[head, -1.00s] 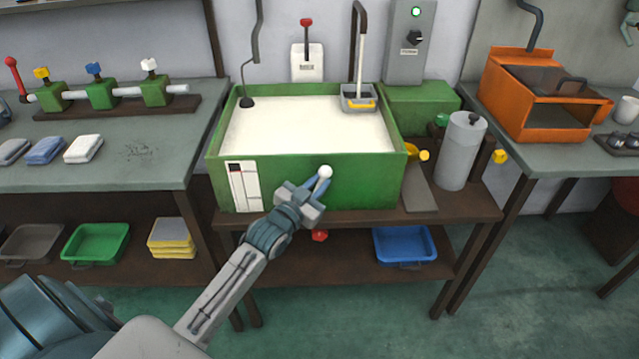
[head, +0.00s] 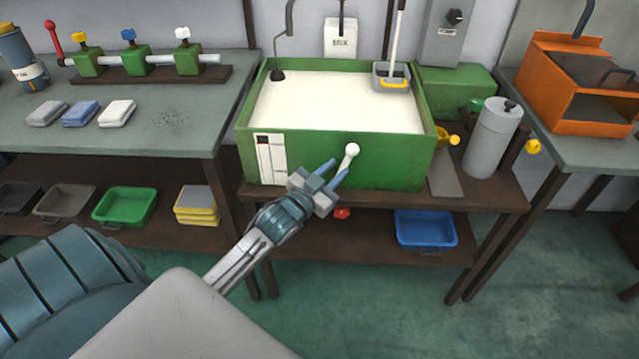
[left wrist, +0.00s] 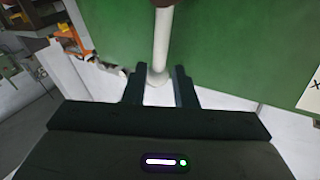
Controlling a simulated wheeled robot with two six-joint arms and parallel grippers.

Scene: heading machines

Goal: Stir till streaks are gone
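The green vat (head: 300,160) holds a pale cream liquid (head: 335,102) with no streaks that I can make out. A white lever with a round knob (head: 352,150) sticks out of the vat's front; its shaft also shows in the left wrist view (left wrist: 162,40). My left gripper (head: 333,172) is open just below and left of the knob. In the left wrist view its fingers (left wrist: 160,88) are apart with the shaft's end between or just beyond them, and a gap on each side. My right gripper is out of view.
A grey basket with a yellow edge (head: 391,78) sits at the vat's back right corner. A grey cylinder (head: 494,138) and yellow tap (head: 448,139) stand to the right. A blue tray (head: 425,229) lies on the lower shelf. The floor in front is clear.

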